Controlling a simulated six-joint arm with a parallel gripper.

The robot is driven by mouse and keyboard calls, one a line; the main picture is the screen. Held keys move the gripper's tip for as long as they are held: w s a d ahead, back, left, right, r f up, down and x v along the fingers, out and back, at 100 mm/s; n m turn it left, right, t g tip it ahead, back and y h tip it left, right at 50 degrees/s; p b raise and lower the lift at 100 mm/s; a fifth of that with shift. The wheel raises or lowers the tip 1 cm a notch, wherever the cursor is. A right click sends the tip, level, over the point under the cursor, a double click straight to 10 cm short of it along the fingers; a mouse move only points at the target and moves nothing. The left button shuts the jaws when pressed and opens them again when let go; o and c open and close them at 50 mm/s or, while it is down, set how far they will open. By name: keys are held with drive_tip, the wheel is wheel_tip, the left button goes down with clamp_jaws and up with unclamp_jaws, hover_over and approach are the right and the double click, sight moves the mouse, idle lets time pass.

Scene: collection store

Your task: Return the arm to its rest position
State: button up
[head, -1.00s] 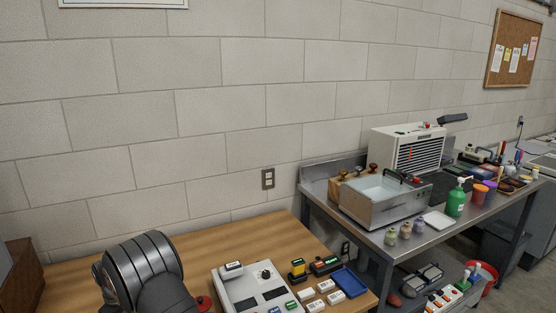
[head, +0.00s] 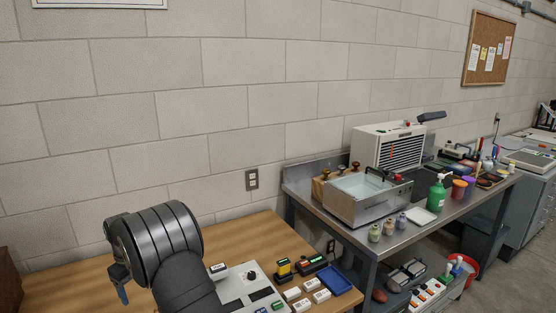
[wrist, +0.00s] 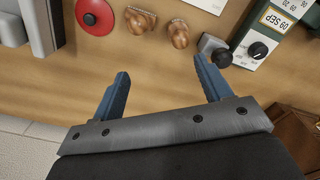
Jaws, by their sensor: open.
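My gripper (wrist: 160,90) shows in the wrist view with its two blue fingers spread wide and nothing between them. It hangs over the wooden table (wrist: 150,72), apart from the things on it. In the head view my dark arm rises in front of the wooden table (head: 80,283), and only a small blue part of the gripper shows at its left side.
A grey panel device (head: 240,290) and blue tray (head: 336,279) stand right of my arm. A steel bench (head: 400,232) stands further right.

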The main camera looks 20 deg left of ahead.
drive_tip(key=w+d+r+m, duration=0.1)
drive_tip(key=w+d+m, duration=0.3)
drive_tip(key=w+d, duration=0.5)
drive_tip(key=w+d+r+m, duration=0.1)
drive_tip(key=w+d+m, duration=0.35)
drive_tip(key=d, duration=0.95)
drive_tip(key=w+d+r+m, duration=0.1)
drive_tip(key=w+d+m, duration=0.2)
drive_tip(key=w+d, duration=0.6)
drive_tip(key=d+m, duration=0.4)
drive_tip(key=d, duration=1.3)
drive_tip(key=s+d+f+m, duration=0.1)
drive_tip(key=s+d+f, duration=0.3)
drive_tip(key=d+f, duration=0.4)
drive_tip(key=shift+s, duration=0.35)
drive_tip(key=shift+m, duration=0.25)
